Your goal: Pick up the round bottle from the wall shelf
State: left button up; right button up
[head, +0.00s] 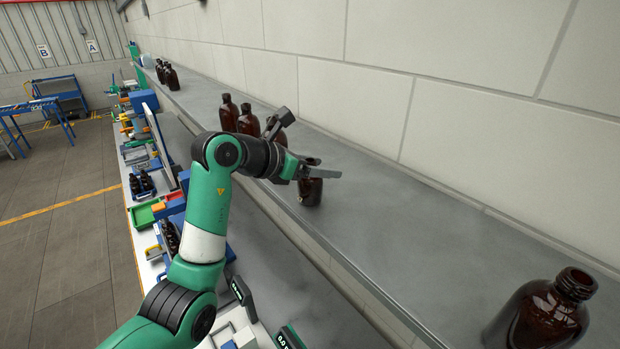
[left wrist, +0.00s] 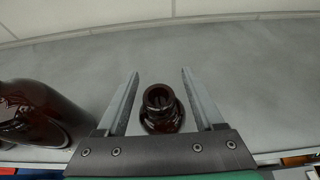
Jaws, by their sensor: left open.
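A round amber bottle (head: 311,192) stands upright on the grey wall shelf (head: 400,225). My left gripper (head: 325,168) is over it, with a finger crossing in front of its upper part in the head view. In the left wrist view the same bottle (left wrist: 161,110) sits between the two open fingers (left wrist: 160,90), its mouth facing the camera, with a gap on each side. The fingers do not grip it. My right gripper is not in view.
Several more amber bottles (head: 229,112) stand on the shelf behind my gripper. One is close on the left in the wrist view (left wrist: 38,115). A large amber bottle (head: 545,312) stands at the near right. The shelf between is clear, and a pale block wall (head: 460,110) runs behind it.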

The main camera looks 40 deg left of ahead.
pick_arm(q)
grip_shut()
dwell(0.3)
dwell(0.3)
jog(key=shift+r+b, duration=0.45)
jog(key=shift+r, duration=0.15)
jog(key=s+d+r+b, duration=0.9)
jog(key=s+r+b, duration=0.1)
jog(key=b, duration=0.4)
jog(key=shift+s+r, duration=0.3)
jog(key=shift+r, duration=0.6)
